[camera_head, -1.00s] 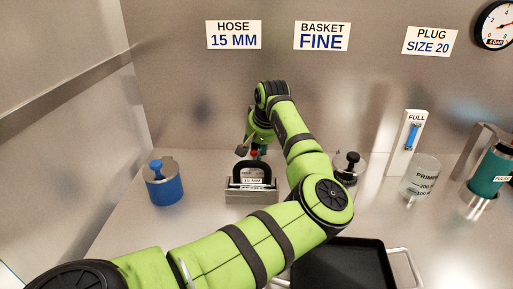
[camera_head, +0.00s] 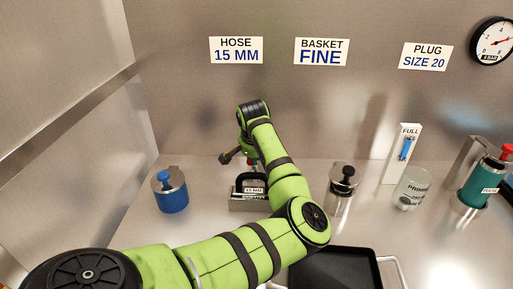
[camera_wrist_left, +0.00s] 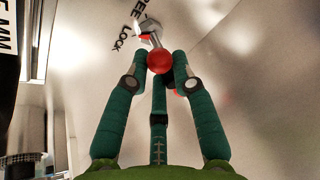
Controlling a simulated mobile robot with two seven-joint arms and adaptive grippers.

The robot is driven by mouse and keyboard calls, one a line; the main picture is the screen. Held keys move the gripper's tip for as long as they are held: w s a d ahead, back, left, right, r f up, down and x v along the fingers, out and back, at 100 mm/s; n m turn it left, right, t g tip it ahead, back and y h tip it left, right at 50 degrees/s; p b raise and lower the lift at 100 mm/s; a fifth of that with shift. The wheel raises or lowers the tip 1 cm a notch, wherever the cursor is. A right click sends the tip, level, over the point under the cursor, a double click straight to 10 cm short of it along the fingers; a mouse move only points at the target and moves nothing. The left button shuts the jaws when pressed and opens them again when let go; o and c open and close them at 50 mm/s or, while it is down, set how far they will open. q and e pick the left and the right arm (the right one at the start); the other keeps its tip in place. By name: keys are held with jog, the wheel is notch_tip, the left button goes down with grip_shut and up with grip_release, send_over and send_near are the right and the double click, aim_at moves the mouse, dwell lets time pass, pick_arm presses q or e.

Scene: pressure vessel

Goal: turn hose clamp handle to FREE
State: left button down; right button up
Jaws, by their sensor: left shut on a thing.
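The hose clamp handle (camera_wrist_left: 152,38) is a short metal lever with a red ball at its end, seen at the top of the left wrist view. Dark lettering beside it reads LOCK, with a partly hidden word ending in EE above. My left gripper (camera_wrist_left: 160,68) has its teal fingers closed around the red ball. In the head view my left gripper (camera_head: 252,163) is small and partly hidden by its own wrist, above the black-handled 15 MM block (camera_head: 249,203). The lever's exact angle is hard to read. My right gripper is not in view.
A blue canister (camera_head: 172,198) stands left of the block. A black-knobbed metal fitting (camera_head: 342,193), a clear jar (camera_head: 409,190) and a green bottle (camera_head: 483,182) stand to the right. A black tray (camera_head: 335,270) lies in front.

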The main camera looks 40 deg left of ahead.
pick_arm(q)
jog(key=m+h+p, duration=0.1)
jog(key=m+p, duration=0.1)
jog(key=a+m+p, duration=0.1)
jog(key=m+p, duration=0.2)
jog(key=a+m+t+h+p, duration=0.1)
jog(key=m+p, duration=0.1)
jog(key=p, duration=0.1)
jog(key=shift+s+r+h, duration=0.25)
jog(key=shift+r+h, duration=0.05)
jog(key=shift+r, duration=0.1)
jog(key=m, duration=0.1)
jog(key=m+h+p, duration=0.1)
jog(key=m, duration=0.1)
jog(key=shift+w+a+f, duration=0.1)
jog(key=shift+a, duration=0.25)
jog(key=shift+w+a+f+m+h, duration=0.15)
jog(key=shift+m+h, duration=0.45)
jog(key=shift+m, duration=0.6)
jog(key=shift+w+m, duration=0.1)
jog(key=shift+m, duration=0.2)
jog(key=shift+r+h, duration=0.2)
jog(key=shift+h, duration=0.1)
jog(key=c, duration=1.1)
grip_release()
jog(key=shift+w+f, duration=0.1)
